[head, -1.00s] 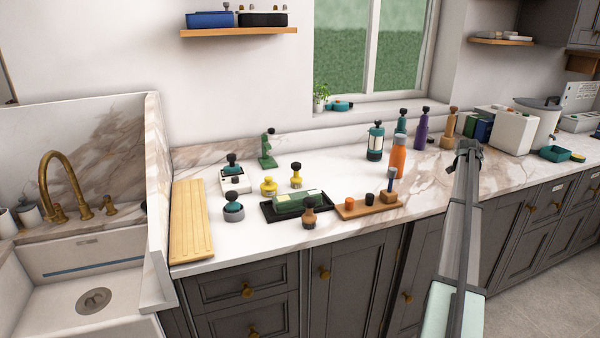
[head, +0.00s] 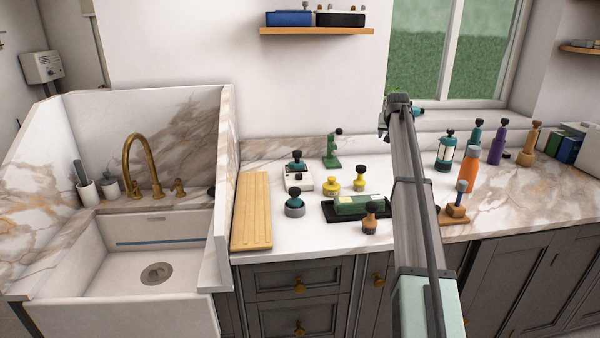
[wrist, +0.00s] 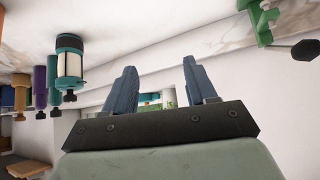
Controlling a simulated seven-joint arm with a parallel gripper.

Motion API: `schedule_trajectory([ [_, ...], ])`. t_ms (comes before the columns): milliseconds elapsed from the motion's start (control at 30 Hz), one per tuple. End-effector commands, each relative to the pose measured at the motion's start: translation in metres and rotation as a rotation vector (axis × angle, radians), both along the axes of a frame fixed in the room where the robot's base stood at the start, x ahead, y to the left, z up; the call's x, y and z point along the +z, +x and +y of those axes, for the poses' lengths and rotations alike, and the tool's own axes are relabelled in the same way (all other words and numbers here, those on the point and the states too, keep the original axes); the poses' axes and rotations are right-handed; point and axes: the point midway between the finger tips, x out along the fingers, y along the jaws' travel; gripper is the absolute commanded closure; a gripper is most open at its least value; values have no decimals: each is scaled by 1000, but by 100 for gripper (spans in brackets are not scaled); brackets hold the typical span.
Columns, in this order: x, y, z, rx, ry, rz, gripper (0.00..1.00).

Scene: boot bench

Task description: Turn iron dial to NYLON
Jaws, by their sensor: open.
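My gripper (head: 397,104) is raised over the back of the counter, in front of the window. In the wrist view its two blue-grey fingers (wrist: 160,78) stand apart with nothing between them. I cannot make out an iron, a dial or any NYLON lettering for sure. Candidates on the counter are a white base with a dark teal knob (head: 298,182), a grey round piece with a teal knob (head: 295,207), and a long green body (head: 355,205) on a black tray (head: 328,212). The gripper is apart from all of these.
Yellow knobbed pieces (head: 335,187), a green stand (head: 331,152) and a brown knobbed piece (head: 370,220) stand nearby. A teal-and-cream canister (head: 445,152) and an orange bottle (head: 468,175) stand right of my arm. A wooden board (head: 252,212) and sink (head: 160,255) lie left.

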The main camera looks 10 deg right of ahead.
Motion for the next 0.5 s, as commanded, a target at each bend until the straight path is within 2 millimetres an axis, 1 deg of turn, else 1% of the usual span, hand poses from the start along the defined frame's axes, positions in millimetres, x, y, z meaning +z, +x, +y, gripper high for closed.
schedule_trajectory([
  [33,-2,2,41,60,4,36,44],
  [67,-3,2,61,95,7,57,44],
  [100,-5,1,89,141,8,86,44],
  [167,-8,-1,130,211,11,131,44],
  [200,-9,-4,157,260,12,159,44],
  [267,-11,-9,194,328,12,198,44],
  [300,-12,-13,217,371,14,223,44],
  [400,-14,-23,265,465,14,276,44],
  [500,-15,-32,299,535,14,314,44],
])
